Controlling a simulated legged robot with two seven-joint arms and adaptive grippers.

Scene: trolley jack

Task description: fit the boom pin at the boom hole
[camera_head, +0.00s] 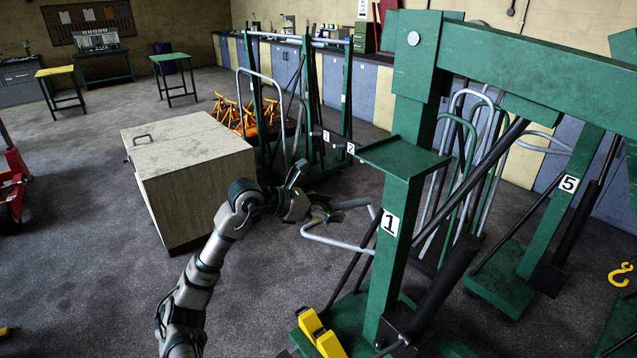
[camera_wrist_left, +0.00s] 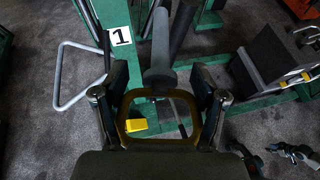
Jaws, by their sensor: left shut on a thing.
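My left gripper (camera_head: 316,206) is shut on the boom pin (camera_head: 350,204), a grey rod pointing right, left of the green crane post marked 1 (camera_head: 394,205). In the left wrist view the pin (camera_wrist_left: 160,55) points away between the fingers, and its yellowish-brown loop handle (camera_wrist_left: 160,142) sits at the gripper (camera_wrist_left: 160,100). The pin is apart from the boom (camera_head: 545,75). A round pale spot (camera_head: 413,38) shows high on the boom's bracket; I cannot tell whether it is the boom hole. A jointed part like my right gripper (camera_wrist_left: 297,152) shows small in the left wrist view.
A green shelf plate (camera_head: 403,156) sticks out from the post, above and right of my gripper. A pale cabinet (camera_head: 190,170) stands to the left. Grey bent handles (camera_head: 340,240) and a yellow block (camera_head: 320,333) are near the crane's base. The front-left floor is mostly clear.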

